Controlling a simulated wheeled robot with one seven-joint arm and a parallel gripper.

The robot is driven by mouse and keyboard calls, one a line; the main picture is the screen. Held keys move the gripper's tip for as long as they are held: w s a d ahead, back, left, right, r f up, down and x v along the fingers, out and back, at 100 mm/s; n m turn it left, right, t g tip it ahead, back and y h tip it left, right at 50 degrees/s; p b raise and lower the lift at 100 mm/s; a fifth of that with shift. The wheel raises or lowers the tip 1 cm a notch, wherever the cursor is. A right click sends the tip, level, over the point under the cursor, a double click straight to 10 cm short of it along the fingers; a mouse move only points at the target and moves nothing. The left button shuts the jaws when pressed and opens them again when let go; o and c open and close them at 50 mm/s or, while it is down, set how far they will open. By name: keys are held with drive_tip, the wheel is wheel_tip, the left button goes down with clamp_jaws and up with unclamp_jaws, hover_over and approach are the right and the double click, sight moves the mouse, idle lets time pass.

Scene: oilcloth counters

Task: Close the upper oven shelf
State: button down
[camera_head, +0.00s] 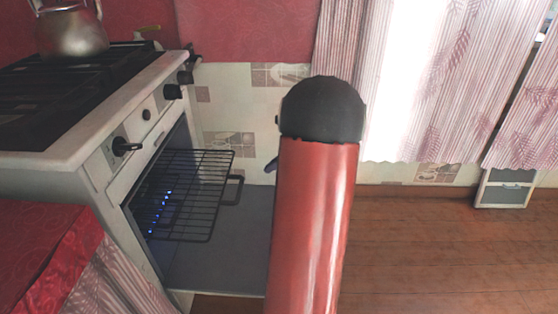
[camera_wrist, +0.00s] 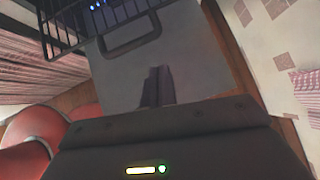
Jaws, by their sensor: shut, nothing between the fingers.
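The oven (camera_head: 120,170) stands at the left with its door (camera_head: 215,258) folded down flat. A dark wire shelf (camera_head: 190,195) sticks out of the oven opening, above the open door. Only one shelf can be made out. In the wrist view the shelf's wire edge (camera_wrist: 62,47) is at the top left, above the grey door (camera_wrist: 200,65). My gripper (camera_wrist: 157,72) is shut and empty, over the door's area and apart from the shelf. In the head view my red arm hides most of the gripper.
A dark loop handle (camera_head: 235,190) shows beside the shelf's outer end. A metal kettle (camera_head: 70,30) stands on the stovetop. A red-covered counter (camera_head: 45,255) is at the lower left. Pink curtains (camera_head: 430,80) hang at the right, over open wooden floor (camera_head: 430,250).

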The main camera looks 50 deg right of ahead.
drive_tip(key=w+r+x, duration=0.1)
drive_tip(key=x, duration=0.6)
drive_tip(key=shift+w+a+f, duration=0.15)
drive_tip(key=shift+w+a, duration=0.15)
drive_tip(key=shift+a, duration=0.2)
